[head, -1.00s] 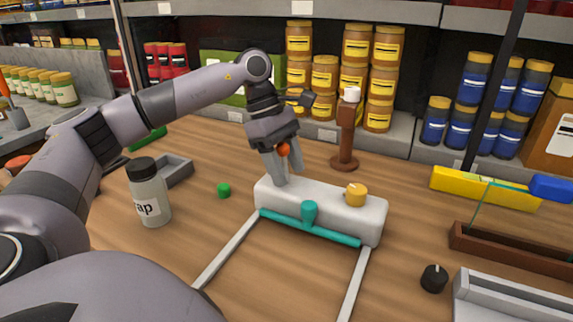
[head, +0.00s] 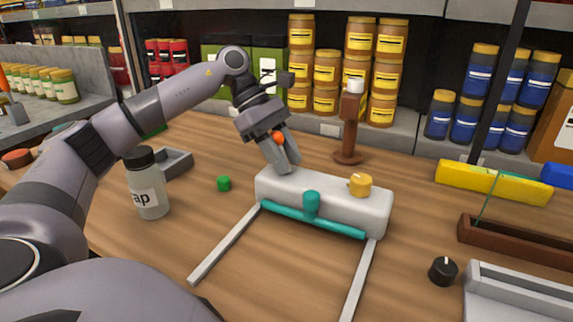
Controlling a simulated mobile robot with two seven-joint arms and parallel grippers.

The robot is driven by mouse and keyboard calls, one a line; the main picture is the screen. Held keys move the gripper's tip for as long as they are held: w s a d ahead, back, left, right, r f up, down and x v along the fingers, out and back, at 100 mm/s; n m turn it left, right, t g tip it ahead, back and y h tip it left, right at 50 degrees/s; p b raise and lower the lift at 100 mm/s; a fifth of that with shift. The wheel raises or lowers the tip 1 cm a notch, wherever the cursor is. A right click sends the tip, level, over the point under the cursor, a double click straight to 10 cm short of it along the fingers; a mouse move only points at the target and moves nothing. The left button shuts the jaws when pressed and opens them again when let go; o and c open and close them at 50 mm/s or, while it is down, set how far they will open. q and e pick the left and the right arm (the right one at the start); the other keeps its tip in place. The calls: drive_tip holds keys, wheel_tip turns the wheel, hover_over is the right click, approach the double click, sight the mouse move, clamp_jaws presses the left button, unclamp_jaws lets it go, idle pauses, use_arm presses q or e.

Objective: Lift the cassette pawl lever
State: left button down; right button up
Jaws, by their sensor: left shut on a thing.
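A white block-shaped device (head: 335,203) stands on the wooden table with a yellow knob (head: 360,184) on its top right. A teal bar with a round-topped middle piece (head: 312,206) runs along its front. An orange-red ball-shaped knob (head: 278,138) sits between the fingers of my left gripper (head: 285,160), which is shut on it above the left end of the white device. The lever below the knob is mostly hidden by the fingers. My right gripper does not show.
Two grey rails (head: 228,243) run forward from the device. A brown post (head: 349,125) stands behind. A black knob (head: 443,270) and brown tray (head: 515,249) are right.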

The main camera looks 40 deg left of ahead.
use_arm(q)
drive_tip(key=shift+h, duration=0.3)
drive_tip(key=c, duration=0.9)
unclamp_jaws()
drive_tip(key=shift+a+r, duration=0.1)
drive_tip(key=shift+v, duration=3.5)
drive_tip(key=shift+s, duration=0.1)
